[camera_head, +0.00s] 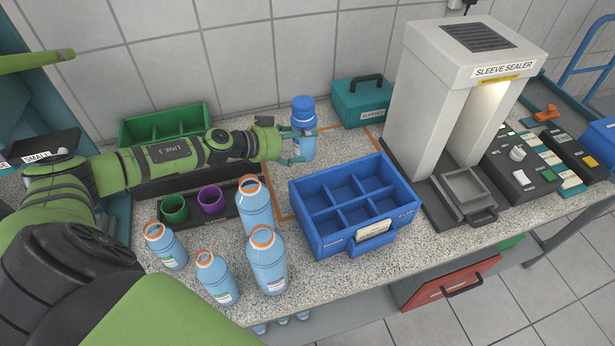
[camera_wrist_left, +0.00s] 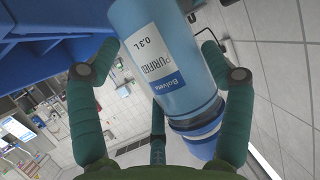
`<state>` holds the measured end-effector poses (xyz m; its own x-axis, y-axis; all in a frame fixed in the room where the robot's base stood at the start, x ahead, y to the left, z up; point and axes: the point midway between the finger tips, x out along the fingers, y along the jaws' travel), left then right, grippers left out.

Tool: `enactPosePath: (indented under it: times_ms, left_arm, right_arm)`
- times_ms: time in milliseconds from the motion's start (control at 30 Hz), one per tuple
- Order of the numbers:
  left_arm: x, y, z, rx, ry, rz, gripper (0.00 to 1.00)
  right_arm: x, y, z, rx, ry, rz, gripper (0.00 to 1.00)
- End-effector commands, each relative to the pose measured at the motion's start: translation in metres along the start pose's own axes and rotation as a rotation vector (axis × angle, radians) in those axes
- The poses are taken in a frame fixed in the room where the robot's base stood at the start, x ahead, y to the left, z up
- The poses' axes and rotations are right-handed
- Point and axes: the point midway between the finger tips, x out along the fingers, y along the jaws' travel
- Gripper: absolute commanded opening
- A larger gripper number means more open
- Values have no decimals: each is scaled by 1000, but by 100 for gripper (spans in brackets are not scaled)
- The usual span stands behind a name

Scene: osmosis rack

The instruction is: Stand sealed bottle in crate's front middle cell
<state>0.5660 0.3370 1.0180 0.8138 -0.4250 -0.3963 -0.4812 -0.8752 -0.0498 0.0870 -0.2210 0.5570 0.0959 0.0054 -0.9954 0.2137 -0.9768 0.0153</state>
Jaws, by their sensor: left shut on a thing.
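The sealed bottle (camera_head: 302,146) is light blue with a dark blue cap (camera_head: 303,106), and stands roughly upright in the head view. My left gripper (camera_head: 300,146) is shut on it behind the crate's back left. The blue crate (camera_head: 342,239) stands on the bench with two rows of three cells, all empty. A label card is on its front. The bottle's base is partly hidden by fingers. My right gripper is not in view.
Several orange-rimmed open bottles (camera_head: 268,262) stand left of the crate. Green (camera_head: 174,209) and purple (camera_head: 211,200) cups sit behind them. The sleeve sealer (camera_head: 432,95) stands right of the crate. A teal box (camera_head: 358,101) and green bin (camera_head: 160,125) line the wall.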

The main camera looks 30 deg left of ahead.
Motion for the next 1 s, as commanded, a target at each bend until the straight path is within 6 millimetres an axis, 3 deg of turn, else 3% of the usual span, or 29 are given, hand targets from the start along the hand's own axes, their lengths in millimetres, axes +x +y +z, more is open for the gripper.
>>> enactPosePath:
  times_ms: [167, 300, 733, 1000]
  left_arm:
    - [1, -2, 14, -4, 1, -4, 33]
    - [11, 0, 39, -7, 1, -5, 33]
    - [34, 2, 88, -5, 2, -6, 33]
    - [36, 2, 96, 1, 2, -6, 33]
  right_arm:
    - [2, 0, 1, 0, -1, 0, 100]
    - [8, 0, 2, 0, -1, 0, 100]
    - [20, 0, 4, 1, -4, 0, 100]
    - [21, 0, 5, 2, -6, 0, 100]
